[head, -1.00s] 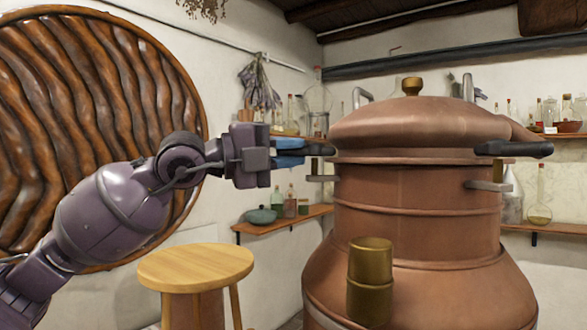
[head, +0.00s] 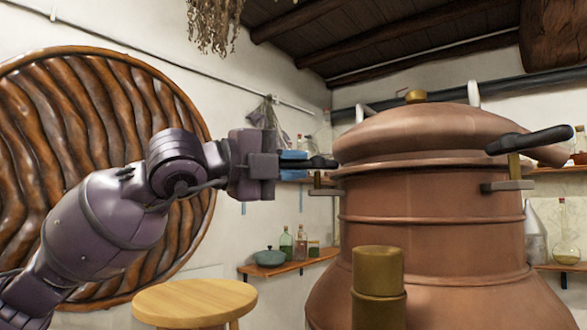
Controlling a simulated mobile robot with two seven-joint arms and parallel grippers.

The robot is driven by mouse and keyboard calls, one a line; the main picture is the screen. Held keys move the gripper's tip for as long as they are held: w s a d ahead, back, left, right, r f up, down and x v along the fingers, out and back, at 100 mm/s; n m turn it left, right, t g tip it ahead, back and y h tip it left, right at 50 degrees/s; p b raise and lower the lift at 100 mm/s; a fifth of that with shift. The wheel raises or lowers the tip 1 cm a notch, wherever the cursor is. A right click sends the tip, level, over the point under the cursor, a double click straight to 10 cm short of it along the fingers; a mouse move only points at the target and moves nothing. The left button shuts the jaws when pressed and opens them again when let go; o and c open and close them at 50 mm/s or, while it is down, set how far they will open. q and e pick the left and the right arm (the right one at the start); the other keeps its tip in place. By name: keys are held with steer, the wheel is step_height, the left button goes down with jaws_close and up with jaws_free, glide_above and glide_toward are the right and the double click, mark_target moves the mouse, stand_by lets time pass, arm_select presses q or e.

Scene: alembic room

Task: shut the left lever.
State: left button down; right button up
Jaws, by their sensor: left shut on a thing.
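The copper alembic (head: 425,205) fills the right half of the head view, with its domed lid (head: 430,133) on top. The left lever (head: 323,162) is a dark handle at the left side of the lid, above a small bracket (head: 322,191). My left gripper (head: 298,160) comes in from the left and is shut on the left lever; its blue fingers cover the handle's outer part. The lever looks about level. The right lever (head: 530,139), also dark, sticks out to the right above its own bracket (head: 507,185). My right gripper is not in view.
A round wooden stool (head: 195,302) stands below my left arm. A brass cylinder (head: 378,285) stands out in front of the alembic. Wall shelves (head: 290,268) with bottles and a teal pot (head: 270,258) are behind. A large ribbed round panel (head: 90,170) hangs at left.

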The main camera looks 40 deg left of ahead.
arm_select(q)
steer(key=c, duration=1.1)
jaws_free()
steer(key=shift+s, duration=0.1)
steer(key=v, duration=1)
steer(key=shift+s, duration=0.35)
steer(key=shift+w, duration=0.1)
